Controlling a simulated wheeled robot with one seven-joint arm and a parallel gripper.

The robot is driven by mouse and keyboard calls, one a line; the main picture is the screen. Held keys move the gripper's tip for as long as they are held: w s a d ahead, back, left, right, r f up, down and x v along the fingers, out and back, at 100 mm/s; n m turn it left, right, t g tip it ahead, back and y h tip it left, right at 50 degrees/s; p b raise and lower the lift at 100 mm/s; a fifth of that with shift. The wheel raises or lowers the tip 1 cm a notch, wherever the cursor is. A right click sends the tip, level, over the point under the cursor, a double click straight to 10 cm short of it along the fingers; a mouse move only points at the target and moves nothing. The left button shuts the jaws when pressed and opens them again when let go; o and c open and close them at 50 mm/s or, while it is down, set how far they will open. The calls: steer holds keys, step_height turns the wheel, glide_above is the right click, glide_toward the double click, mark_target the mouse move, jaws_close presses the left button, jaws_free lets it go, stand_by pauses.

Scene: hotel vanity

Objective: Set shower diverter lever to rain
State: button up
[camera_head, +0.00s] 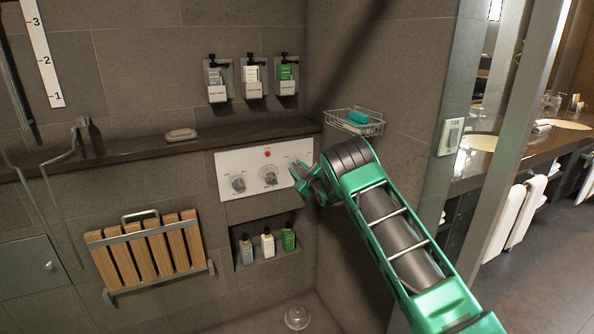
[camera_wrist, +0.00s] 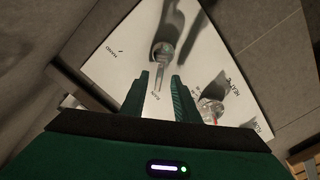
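A white control panel (camera_head: 230,160) is on the tiled wall, with two round dials and a red dot showing in the head view. My gripper (camera_head: 300,178) is at the panel's right end and hides that part. In the wrist view the diverter lever (camera_wrist: 164,60) is a grey metal lever on the panel (camera_wrist: 110,70), its narrow end pointing down between my fingertips. My gripper (camera_wrist: 160,92) is open, one finger on each side of the lever's tip; I cannot tell if either touches. A label reading HAND is left of the lever; the small label near its tip is unreadable.
A dark ledge (camera_head: 120,149) with a soap dish (camera_head: 180,134) runs left of the panel. A wire basket (camera_head: 353,121) is on the side wall just above my arm. A niche with bottles (camera_head: 267,243) is below the panel. A folding wooden seat (camera_head: 150,252) is lower left.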

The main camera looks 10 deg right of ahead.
steer(key=v, duration=1)
steer(key=shift+s+d, duration=0.15)
steer(key=shift+s, duration=0.2)
steer(key=s+d+r+m+g+h, duration=0.1)
steer(key=s+d+r+m+g, duration=0.1)
steer(key=s+r+m, duration=0.3)
steer(key=s+d+r+g+h, duration=0.1)
steer(key=s+d+r+g, duration=0.2)
steer(key=s, duration=0.4)
steer(key=s+r+m+g+h, duration=0.2)
steer(key=s+m+g, duration=0.5)
steer(key=s, duration=3.3)
steer(key=s+d+f+m+g, duration=0.1)
steer(key=s+d+m+g, duration=0.1)
steer(key=s+d, duration=0.3)
steer(key=s+d+m+g, duration=0.3)
steer(key=s+d, duration=0.3)
steer(key=s, duration=0.6)
steer(key=shift+s+d+f+g, duration=0.2)
steer(key=shift+s+f+g, duration=0.05)
steer(key=shift+f+g, duration=0.1)
